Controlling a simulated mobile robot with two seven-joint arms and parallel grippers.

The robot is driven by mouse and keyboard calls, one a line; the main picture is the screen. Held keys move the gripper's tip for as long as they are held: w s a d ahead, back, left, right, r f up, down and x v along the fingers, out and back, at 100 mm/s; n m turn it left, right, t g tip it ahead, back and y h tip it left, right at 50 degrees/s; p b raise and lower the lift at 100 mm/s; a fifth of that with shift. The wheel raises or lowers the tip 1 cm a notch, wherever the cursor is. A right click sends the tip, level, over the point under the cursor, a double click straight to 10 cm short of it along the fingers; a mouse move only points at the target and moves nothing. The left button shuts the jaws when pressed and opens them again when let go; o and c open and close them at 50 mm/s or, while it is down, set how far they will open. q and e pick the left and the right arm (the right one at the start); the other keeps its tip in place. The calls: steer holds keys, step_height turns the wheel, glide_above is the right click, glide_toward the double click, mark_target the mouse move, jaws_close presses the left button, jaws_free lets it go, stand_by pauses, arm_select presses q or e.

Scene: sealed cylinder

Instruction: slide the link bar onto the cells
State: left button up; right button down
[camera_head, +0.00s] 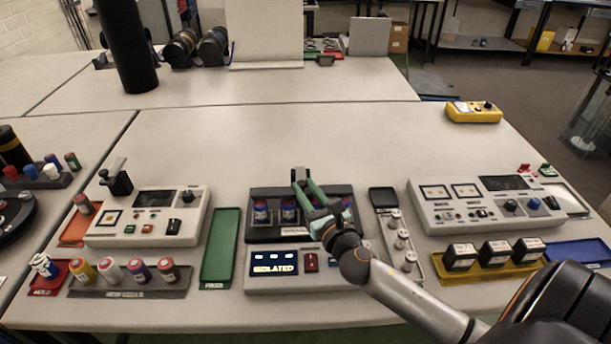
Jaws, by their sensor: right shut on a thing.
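The cells (261,213) are dark blue and red cylinders upright in a black holder (268,235) at the middle of the table. My right gripper (304,186) reaches over the holder's right half from the lower right. It is shut on what seems to be the link bar, which is too small and covered to make out clearly. Whether the bar touches the cells cannot be told. The gripper hides some of the cells. A grey unit (300,285) in front of the holder has a lit display reading "ISOLATED". My left gripper is not in view.
A green tray (219,250) lies left of the holder, and a grey tray with metal cylinders (403,240) stands close on its right. Instrument boxes (150,215) and (480,205) flank these. The table behind the holder is clear up to a yellow meter (474,112).

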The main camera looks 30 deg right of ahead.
steer(key=shift+s+a, duration=0.4)
steer(key=shift+s, duration=0.15)
steer(key=shift+s+a+f, duration=0.1)
steer(key=shift+a+f, duration=0.05)
steer(key=c, duration=1.1)
jaws_free()
steer(key=o, duration=0.3)
steer(key=shift+s, duration=0.2)
steer(key=shift+o, duration=0.6)
steer(key=shift+w, duration=0.1)
